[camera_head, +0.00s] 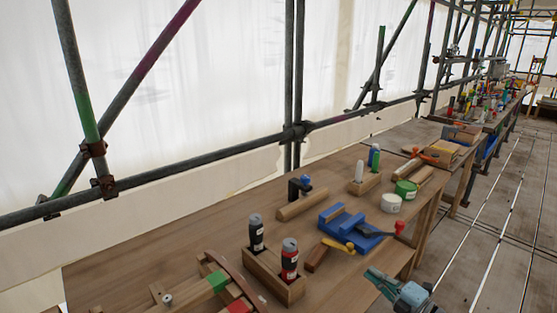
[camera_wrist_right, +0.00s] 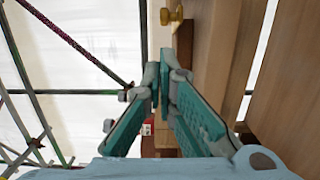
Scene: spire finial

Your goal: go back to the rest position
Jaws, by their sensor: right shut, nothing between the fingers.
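My right gripper (camera_head: 376,275) shows at the bottom of the head view, teal with a pale blue wrist, by the front edge of the wooden bench (camera_head: 150,250). In the right wrist view its two teal fingers (camera_wrist_right: 164,78) come together at the tips with nothing between them. It is apart from the tools on the bench, as far as I can see. My left gripper is not in view.
On the bench stand a wooden holder (camera_head: 262,275) with a black bottle (camera_head: 256,232) and a red-labelled bottle (camera_head: 289,261), a blue block (camera_head: 347,224), a yellow-handled tool (camera_head: 338,246) and a green tub (camera_head: 405,189). Scaffold poles (camera_head: 293,80) rise behind. Planked floor (camera_head: 490,250) lies open at right.

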